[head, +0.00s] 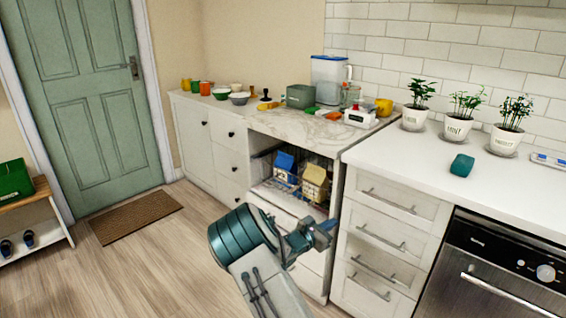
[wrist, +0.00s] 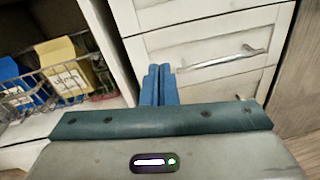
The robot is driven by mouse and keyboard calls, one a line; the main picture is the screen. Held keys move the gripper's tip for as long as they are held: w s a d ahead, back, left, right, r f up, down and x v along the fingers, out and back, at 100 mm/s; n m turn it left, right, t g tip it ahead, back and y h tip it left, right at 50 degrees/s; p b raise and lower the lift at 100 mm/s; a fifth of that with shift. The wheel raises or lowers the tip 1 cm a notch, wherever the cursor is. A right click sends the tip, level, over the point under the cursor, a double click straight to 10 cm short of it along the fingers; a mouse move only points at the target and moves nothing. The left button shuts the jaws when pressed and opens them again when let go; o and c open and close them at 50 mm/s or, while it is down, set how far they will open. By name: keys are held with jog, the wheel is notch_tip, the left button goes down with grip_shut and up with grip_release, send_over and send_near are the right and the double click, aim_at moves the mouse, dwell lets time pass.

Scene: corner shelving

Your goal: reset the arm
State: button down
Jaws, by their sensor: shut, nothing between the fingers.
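My gripper (head: 326,226) is at the lower middle of the head view, in front of the cabinets near the open shelf. In the wrist view its two blue fingers (wrist: 159,86) are together with nothing between them. Behind them is a white drawer front with a metal handle (wrist: 222,60). My arm is bent, with its teal joint to the left of the gripper. Whether the fingertips touch the cabinet I cannot tell.
An open shelf holds a wire basket (wrist: 60,85) with a blue box (head: 285,168) and a yellow box (head: 314,183). White drawers (head: 385,240) and an oven (head: 500,265) stand to the right. Wooden floor (head: 150,255) is clear at left, before a doormat (head: 136,216).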

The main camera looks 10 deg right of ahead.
jog(key=s+d+r+m+g+y+p, duration=0.2)
jog(key=s+r+m+g+p, duration=0.15)
jog(key=s+r+m, duration=0.45)
jog(key=s+d+r+m+g+y+p, duration=0.25)
jog(key=s+r+m+g, duration=0.3)
jog(key=s, duration=0.45)
jog(key=s+a+r+m+t+y+p, duration=0.1)
jog(key=s+a+r+m+y+p, duration=0.3)
jog(key=s+a+r, duration=0.3)
jog(key=s+a+r+m+t+y+p, duration=0.1)
jog(key=s+a+r+m+y+p, duration=0.3)
jog(key=s+r, duration=0.5)
jog(key=s+a+m+y, duration=0.1)
jog(key=s+a+m, duration=0.1)
jog(key=s, duration=0.4)
jog(key=shift+a+r+y+p, duration=0.15)
jog(key=shift+a+y+p, duration=0.2)
jog(key=shift+a, duration=0.25)
